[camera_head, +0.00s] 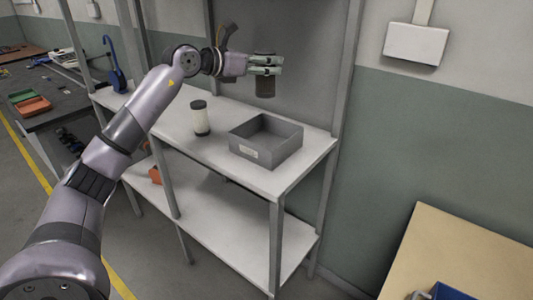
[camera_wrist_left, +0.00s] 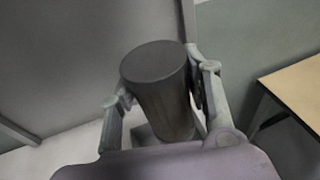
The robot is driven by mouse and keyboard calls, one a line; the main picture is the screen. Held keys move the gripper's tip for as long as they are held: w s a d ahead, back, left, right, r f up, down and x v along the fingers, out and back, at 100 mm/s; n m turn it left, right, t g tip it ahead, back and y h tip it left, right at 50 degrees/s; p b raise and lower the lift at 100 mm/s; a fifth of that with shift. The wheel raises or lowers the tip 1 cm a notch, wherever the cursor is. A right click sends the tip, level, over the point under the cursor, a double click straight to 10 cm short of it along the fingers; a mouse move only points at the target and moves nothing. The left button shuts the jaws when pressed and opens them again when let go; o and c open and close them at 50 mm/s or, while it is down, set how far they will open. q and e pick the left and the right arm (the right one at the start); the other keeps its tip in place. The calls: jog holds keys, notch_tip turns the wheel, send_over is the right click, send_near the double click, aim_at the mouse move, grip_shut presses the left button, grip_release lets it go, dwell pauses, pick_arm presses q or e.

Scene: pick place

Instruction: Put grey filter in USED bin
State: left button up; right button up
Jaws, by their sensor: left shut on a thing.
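My left gripper (camera_head: 266,66) is shut on the grey filter (camera_head: 265,87), a dark cylinder held roughly upright in the air above the shelf. In the left wrist view the filter (camera_wrist_left: 158,85) stands between the two fingers (camera_wrist_left: 160,88). A grey open-topped bin (camera_head: 285,153) with a small pale label sits on the upper shelf, below and slightly right of the filter. The label's writing is too small to read. The bin's visible inside looks empty. My right gripper is not in view.
A white filter with dark ends (camera_head: 200,118) stands on the upper shelf (camera_head: 180,135), left of the bin. Shelf posts (camera_head: 347,68) rise near the arm. A blue object (camera_head: 114,68) stands at the shelf's left end. A wooden table (camera_head: 455,255) is at lower right.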

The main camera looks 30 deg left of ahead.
pick_arm(q)
jog(key=shift+a+r, duration=0.3)
jog(key=shift+a, duration=0.4)
jog(key=shift+a+f, duration=0.2)
jog(key=shift+f, duration=0.05)
notch_tip(320, 180, down, 19)
jog(key=shift+f+b, duration=0.1)
jog(key=shift+b, duration=0.35)
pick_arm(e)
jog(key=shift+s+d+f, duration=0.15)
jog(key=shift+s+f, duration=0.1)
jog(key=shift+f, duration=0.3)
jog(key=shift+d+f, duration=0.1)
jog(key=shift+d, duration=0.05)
pick_arm(q)
jog(key=o, duration=1.2)
jog(key=shift+f, duration=0.1)
jog(key=shift+o, duration=0.3)
